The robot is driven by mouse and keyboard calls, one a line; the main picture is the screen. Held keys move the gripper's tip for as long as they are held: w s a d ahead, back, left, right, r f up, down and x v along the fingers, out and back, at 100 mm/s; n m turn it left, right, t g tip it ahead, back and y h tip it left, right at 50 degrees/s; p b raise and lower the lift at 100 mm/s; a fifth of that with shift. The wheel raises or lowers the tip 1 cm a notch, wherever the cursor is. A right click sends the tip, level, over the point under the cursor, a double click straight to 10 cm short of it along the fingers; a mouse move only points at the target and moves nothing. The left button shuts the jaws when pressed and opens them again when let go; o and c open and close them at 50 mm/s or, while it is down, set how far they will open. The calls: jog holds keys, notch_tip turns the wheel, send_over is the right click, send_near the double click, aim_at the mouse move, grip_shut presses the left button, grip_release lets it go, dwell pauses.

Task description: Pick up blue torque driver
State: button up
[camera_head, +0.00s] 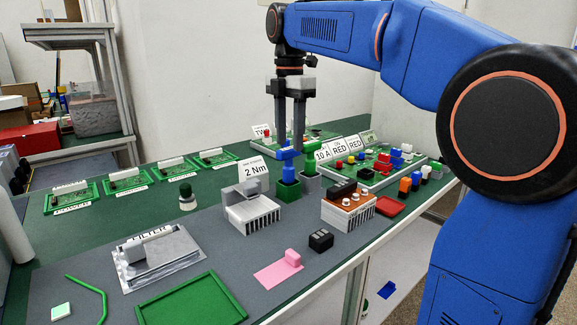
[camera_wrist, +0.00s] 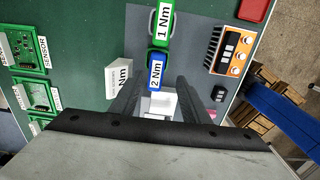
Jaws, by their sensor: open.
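The blue torque driver (camera_head: 289,173) stands upright in a green holder (camera_head: 289,191) on the bench in the head view. In the wrist view the blue driver (camera_wrist: 157,72) shows its "2 Nm" label. My gripper (camera_head: 290,145) points down just above and around the driver's top in the head view, with its fingers apart and nothing clearly held. In the wrist view my gripper (camera_wrist: 155,92) has one finger on each side below the blue driver; whether they touch it cannot be told.
A green driver (camera_head: 311,158) labelled "1 Nm" (camera_wrist: 163,20) stands close beside it. Green boards (camera_head: 127,180) line the back left. The front centre holds a green tray (camera_head: 192,302).

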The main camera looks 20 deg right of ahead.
aim_at(289, 148)
jog(key=shift+w+f, duration=0.2)
jog(key=shift+f, duration=1.2)
jog(key=shift+w+f, duration=0.2)
jog(key=shift+f, duration=1.15)
jog(key=c, duration=1)
